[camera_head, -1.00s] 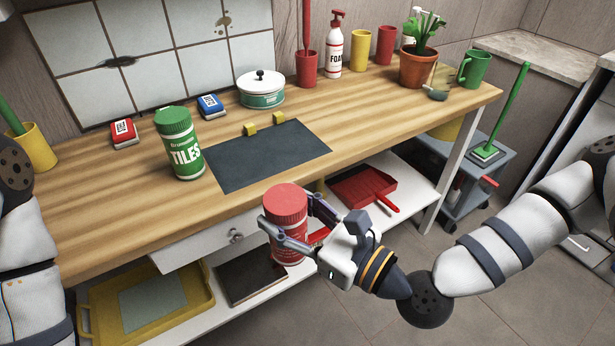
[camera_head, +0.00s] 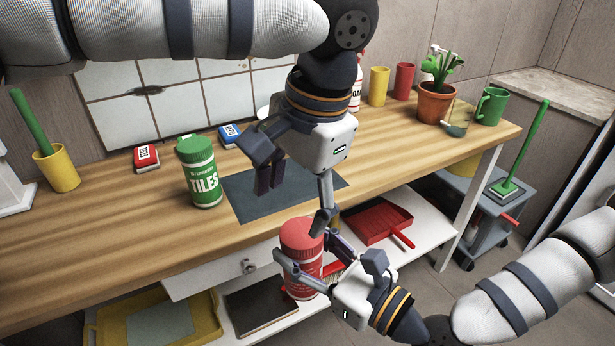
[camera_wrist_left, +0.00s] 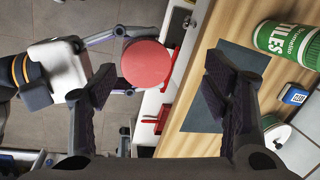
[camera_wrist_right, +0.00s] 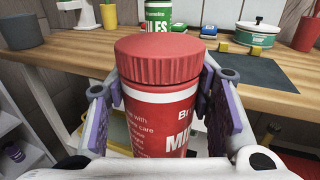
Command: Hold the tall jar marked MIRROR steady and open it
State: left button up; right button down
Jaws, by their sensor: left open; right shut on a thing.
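The red jar (camera_head: 304,272) has a ribbed red lid (camera_head: 301,238). In the right wrist view its white label lettering (camera_wrist_right: 178,139) starts with "MI"; the rest is cut off. My right gripper (camera_head: 303,260) is shut around the jar's body and holds it upright in front of the table edge. The lid is on the jar. My left gripper (camera_head: 294,208) is open, pointing down above the lid. In the left wrist view the lid (camera_wrist_left: 147,65) shows below and between the open fingers, nearer the left one, apart from them.
A green TILES jar (camera_head: 198,172) stands on the table beside a dark mat (camera_head: 245,200). Red and blue boxes and a plant pot (camera_head: 434,102) stand further back. A drawer (camera_head: 215,273) and lower shelf with a red dustpan (camera_head: 378,220) lie beneath.

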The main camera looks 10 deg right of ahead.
aim_at(307, 229)
pick_arm(q)
jog(key=shift+w+d+r+n+g+h, duration=0.15)
jog(key=shift+d+r+n+g+h, duration=0.15)
jog(key=shift+d+r+h, duration=0.2)
jog(key=shift+w+d+r+n+g+h, duration=0.2)
jog(key=shift+d+r+g+h, duration=0.2)
jog(key=shift+r+h, duration=0.15)
notch_tip(307, 229, down, 8)
jog(key=shift+r, duration=0.15)
jog(key=shift+s+d, duration=0.1)
jog(key=shift+s, duration=0.1)
jog(key=c, duration=1.3)
jog(key=shift+o, duration=0.2)
jog(key=n, duration=0.3)
jog(key=shift+w, duration=0.15)
jog(key=o, duration=1.3)
jog(key=shift+n, duration=0.3)
jog(key=shift+w, duration=0.1)
